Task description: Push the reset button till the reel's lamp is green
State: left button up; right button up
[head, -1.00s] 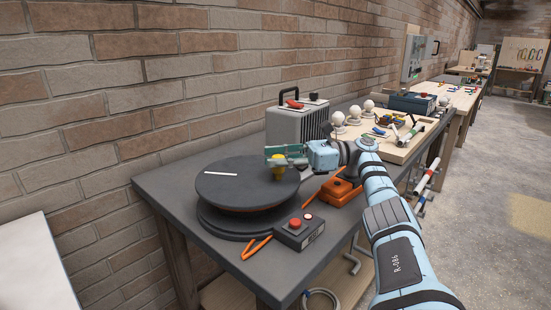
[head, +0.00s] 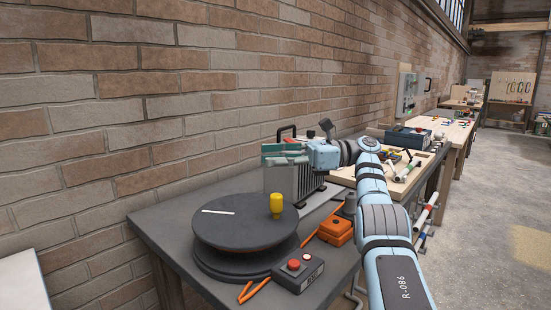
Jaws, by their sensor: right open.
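The reel (head: 235,235) is a dark round disc on a thicker base, with a white line and an upright yellow knob (head: 277,203) on its top. In front of it on the bench sits a small dark box (head: 313,284) with a red reset button (head: 293,265). A small lamp (head: 307,257) beside the button looks reddish or pale, not green. My right gripper (head: 272,155) is open and empty, pointing left. It is above the knob in the picture, apart from it, and overlaps a grey case behind. Nothing touches the button. My left gripper is not in view.
The grey case (head: 281,183) stands behind the reel against the brick wall.

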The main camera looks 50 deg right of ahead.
aim_at(294, 264)
jog(key=k, duration=1.5)
